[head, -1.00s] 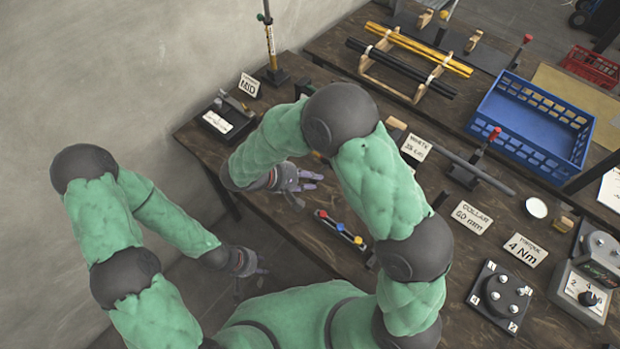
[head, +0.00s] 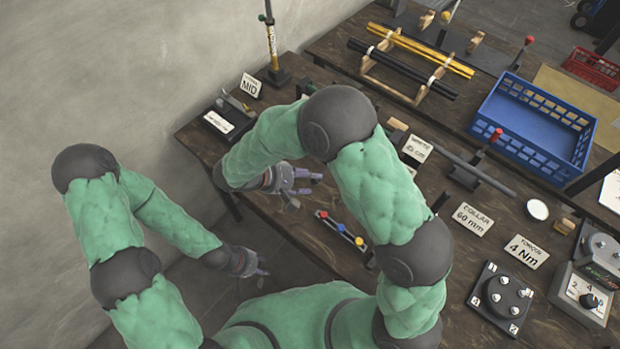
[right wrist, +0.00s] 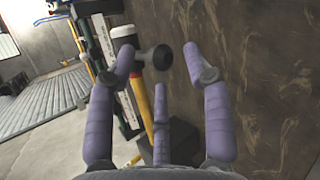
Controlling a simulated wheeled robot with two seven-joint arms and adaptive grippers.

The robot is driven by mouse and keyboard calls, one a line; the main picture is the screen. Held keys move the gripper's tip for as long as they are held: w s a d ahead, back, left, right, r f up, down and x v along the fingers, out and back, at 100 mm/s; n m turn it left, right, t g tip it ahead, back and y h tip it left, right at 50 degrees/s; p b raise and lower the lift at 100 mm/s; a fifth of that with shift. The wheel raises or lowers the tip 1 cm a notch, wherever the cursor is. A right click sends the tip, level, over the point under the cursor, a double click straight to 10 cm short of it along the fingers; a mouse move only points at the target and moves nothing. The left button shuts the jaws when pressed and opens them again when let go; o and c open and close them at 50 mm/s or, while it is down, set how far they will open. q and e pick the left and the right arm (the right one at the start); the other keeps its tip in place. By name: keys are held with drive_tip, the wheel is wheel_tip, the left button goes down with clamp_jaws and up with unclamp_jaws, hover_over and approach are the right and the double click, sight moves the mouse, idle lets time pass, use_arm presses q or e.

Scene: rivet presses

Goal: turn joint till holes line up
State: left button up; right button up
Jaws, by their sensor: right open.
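My right gripper (head: 305,181) hangs over the near edge of the dark wooden bench in the head view. In the right wrist view its purple fingers (right wrist: 160,75) are spread apart with nothing gripped. Beyond them show a yellow rod (right wrist: 146,108), a white and black cap (right wrist: 124,37) and a dark round knob (right wrist: 153,60); I cannot tell whether a finger touches them. My left gripper (head: 258,268) is low, off the bench, too small to read. No joint with holes can be made out clearly; my right arm hides part of the bench.
A strip with coloured knobs (head: 341,229) lies near the bench edge. An upright yellow rod (head: 271,45) stands at the back left by the MID card (head: 250,84). A rod rack (head: 408,65), blue crate (head: 531,125) and rod clamp (head: 467,172) stand to the right.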

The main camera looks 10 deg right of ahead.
drive_tip(key=v, duration=1)
drive_tip(key=shift+a, duration=0.15)
